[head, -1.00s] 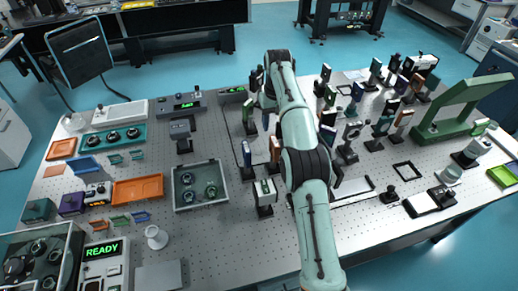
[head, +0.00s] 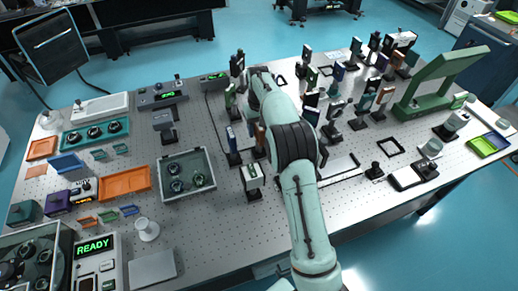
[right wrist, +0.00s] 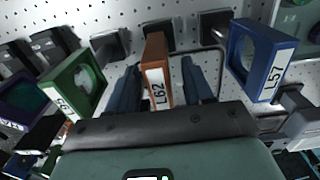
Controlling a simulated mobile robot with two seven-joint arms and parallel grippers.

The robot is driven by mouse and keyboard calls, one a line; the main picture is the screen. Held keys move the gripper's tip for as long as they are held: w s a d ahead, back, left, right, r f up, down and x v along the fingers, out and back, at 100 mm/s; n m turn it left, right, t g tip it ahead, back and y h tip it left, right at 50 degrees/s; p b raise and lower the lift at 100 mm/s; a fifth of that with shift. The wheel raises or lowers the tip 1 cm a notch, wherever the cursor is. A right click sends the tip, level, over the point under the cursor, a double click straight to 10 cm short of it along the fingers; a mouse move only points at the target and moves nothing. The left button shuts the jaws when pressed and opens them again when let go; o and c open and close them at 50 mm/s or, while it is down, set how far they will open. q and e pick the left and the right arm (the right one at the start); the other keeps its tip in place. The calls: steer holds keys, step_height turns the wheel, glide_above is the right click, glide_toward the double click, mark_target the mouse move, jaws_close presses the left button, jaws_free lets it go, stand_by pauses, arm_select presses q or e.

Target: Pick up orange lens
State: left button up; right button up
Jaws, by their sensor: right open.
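The orange lens (right wrist: 157,70) is an upright orange frame with a white label reading L62. In the right wrist view it stands between the two dark fingers of my right gripper (right wrist: 160,82), which are open on either side with a gap to it. In the head view a sliver of the orange lens (head: 260,139) shows left of my right arm, which covers the rest of it and the gripper. My left gripper is not in view.
In the wrist view a blue lens L57 (right wrist: 258,62) stands right, a green lens (right wrist: 72,85) left. Several more mounted optics crowd the table right of my arm, near a green arch (head: 440,85). An orange tray (head: 125,183) and a grey bin (head: 188,174) lie left.

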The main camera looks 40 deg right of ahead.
steer(key=shift+f, duration=1.4)
jaws_close()
steer(key=shift+r, duration=0.15)
